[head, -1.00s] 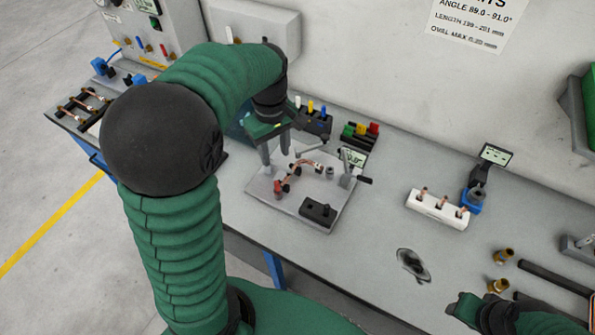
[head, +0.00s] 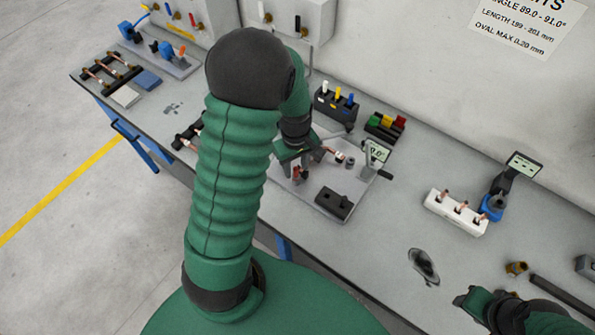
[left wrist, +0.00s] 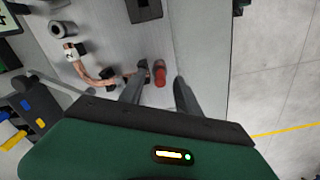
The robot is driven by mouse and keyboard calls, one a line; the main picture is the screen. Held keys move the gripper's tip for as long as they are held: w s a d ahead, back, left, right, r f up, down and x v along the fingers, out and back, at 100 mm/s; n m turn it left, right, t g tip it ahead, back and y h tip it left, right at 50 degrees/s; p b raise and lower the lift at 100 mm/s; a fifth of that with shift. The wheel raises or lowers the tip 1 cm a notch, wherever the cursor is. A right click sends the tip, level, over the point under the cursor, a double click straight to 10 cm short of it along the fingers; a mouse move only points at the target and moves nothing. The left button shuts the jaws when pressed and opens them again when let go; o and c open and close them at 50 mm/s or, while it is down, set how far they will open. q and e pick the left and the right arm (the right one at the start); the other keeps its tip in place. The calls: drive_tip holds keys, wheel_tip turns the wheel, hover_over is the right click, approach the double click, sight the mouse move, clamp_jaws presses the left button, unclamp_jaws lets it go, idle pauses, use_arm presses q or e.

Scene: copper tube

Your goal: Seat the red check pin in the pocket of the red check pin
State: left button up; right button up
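The red check pin (left wrist: 159,72) stands on the grey fixture plate (left wrist: 205,45) beside the bent copper tube (left wrist: 88,72). In the head view the red check pin (head: 297,176) shows only partly below my left gripper (head: 296,172). In the left wrist view my left gripper (left wrist: 160,92) is open, with one finger on each side of the pin and visible gaps beside it. A black block (head: 333,203) sits on the plate's near side; I cannot tell whether it holds the pin's pocket. My right gripper (head: 473,300) is at the lower right, its fingers unclear.
A black holder with coloured pins (head: 336,103) and a rack of green, yellow and red pieces (head: 385,126) stand behind the plate. A small display (head: 377,154) stands at its edge. A white block with copper pieces (head: 455,212) is to the right. The table between is mostly clear.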

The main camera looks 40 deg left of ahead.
use_arm(q)
drive_tip(key=shift+s+a+f, duration=0.1)
drive_tip(key=shift+a+f, duration=0.15)
drive_tip(key=shift+f, duration=0.35)
drive_tip(key=shift+a+f, duration=0.2)
drive_tip(key=shift+f, duration=0.05)
drive_tip(key=shift+w+d+r, duration=0.1)
drive_tip(key=shift+w+d, duration=0.1)
drive_tip(key=shift+d, duration=0.25)
drive_tip(key=shift+c, duration=1.4)
drive_tip(key=shift+d+r, duration=0.15)
drive_tip(key=shift+d, duration=0.25)
clamp_jaws()
drive_tip(key=shift+s+a, duration=0.1)
drive_tip(key=shift+a, duration=0.35)
use_arm(e)
drive_tip(key=shift+s+a+r, duration=0.1)
drive_tip(key=shift+s+a, duration=0.05)
drive_tip(key=shift+s, duration=0.05)
